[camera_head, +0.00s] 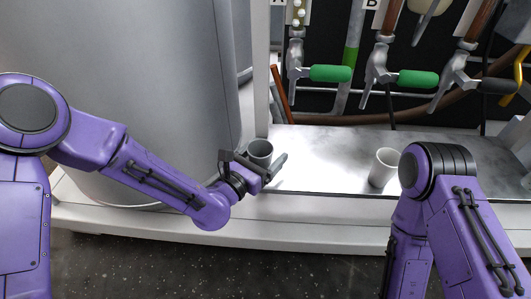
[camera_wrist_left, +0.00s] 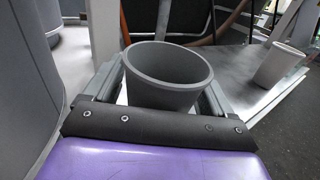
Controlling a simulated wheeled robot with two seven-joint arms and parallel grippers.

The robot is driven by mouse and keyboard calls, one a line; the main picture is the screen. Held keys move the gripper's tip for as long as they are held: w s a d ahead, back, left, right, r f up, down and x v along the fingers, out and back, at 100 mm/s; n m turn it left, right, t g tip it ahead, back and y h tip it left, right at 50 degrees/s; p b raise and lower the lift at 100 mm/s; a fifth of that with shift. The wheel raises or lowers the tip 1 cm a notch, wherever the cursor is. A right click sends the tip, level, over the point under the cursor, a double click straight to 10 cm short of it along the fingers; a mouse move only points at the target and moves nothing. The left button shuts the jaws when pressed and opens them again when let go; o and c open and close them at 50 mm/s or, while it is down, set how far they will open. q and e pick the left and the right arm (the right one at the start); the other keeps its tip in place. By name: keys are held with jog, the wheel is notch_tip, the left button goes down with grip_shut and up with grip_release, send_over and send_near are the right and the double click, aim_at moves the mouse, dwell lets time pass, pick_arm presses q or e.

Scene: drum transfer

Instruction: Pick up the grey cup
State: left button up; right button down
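The grey cup (camera_head: 260,149) stands upright at the left end of the metal shelf. It fills the middle of the left wrist view (camera_wrist_left: 168,75), with its open rim facing up. My left gripper (camera_head: 257,165) is at the cup, with one finger on each side of it. The fingers look spread, and in the left wrist view the cup sits between them; firm contact does not show. The cup's lower part is hidden behind the gripper. My right arm is at the right of the head view, but its gripper is out of the picture.
A lighter cup (camera_head: 384,168) stands farther right on the metal shelf (camera_head: 325,170). Taps with green handles (camera_head: 330,73) hang above the shelf. A large grey drum (camera_head: 150,90) is close on the left. The shelf between the two cups is clear.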

pick_arm(q)
jog(key=shift+s, duration=0.1)
jog(key=p+v, duration=0.1)
jog(key=v, duration=0.9)
jog(key=shift+a+p, duration=0.2)
jog(key=shift+p, duration=0.1)
jog(key=shift+s, duration=0.1)
jog(key=shift+c, duration=0.2)
